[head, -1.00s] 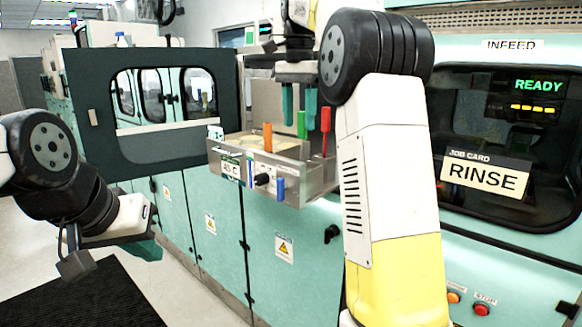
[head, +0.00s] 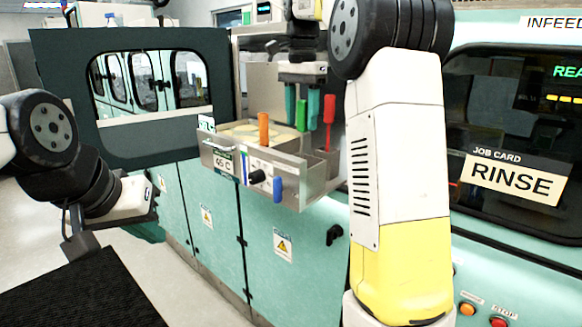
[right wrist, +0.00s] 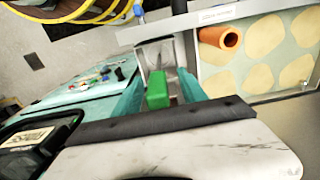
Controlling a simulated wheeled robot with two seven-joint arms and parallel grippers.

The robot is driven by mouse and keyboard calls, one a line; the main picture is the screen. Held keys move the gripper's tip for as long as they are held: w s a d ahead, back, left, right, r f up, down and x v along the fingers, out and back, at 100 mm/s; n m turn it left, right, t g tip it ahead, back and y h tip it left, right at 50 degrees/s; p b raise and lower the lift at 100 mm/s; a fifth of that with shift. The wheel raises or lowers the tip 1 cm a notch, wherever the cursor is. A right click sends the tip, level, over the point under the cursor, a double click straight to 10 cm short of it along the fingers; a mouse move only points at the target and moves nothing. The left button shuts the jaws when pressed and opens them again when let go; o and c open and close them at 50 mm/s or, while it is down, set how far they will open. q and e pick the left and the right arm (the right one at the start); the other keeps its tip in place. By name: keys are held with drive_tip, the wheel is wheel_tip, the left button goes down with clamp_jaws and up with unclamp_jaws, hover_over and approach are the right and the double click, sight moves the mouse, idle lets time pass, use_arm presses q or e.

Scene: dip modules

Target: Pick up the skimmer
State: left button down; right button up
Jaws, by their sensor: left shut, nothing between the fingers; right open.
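I cannot tell for sure which handled tool is the skimmer. A green handle (head: 301,114) stands upright at the back of the bath box. It also shows in the right wrist view (right wrist: 158,91). My right gripper (head: 301,126) points down, open, with its teal fingers on either side of the green handle; contact is not clear. An orange handle (head: 263,129) stands over the pale, patchy bath, and its hollow end shows in the right wrist view (right wrist: 222,38). A red handle (head: 329,110) stands to the right. My left gripper (head: 152,232) is shut and empty, low at the left.
The metal bath box (head: 312,186) has a 65 C label, a black knob (head: 257,176) and a blue handle (head: 277,188) on its front. A dark windowed door (head: 60,100) stands open at left. A RINSE job card (head: 513,180) is on the machine at right.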

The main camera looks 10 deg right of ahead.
sight(302, 131)
drive_tip(key=shift+d+f, duration=0.15)
drive_tip(key=shift+f, duration=1.8)
clamp_jaws()
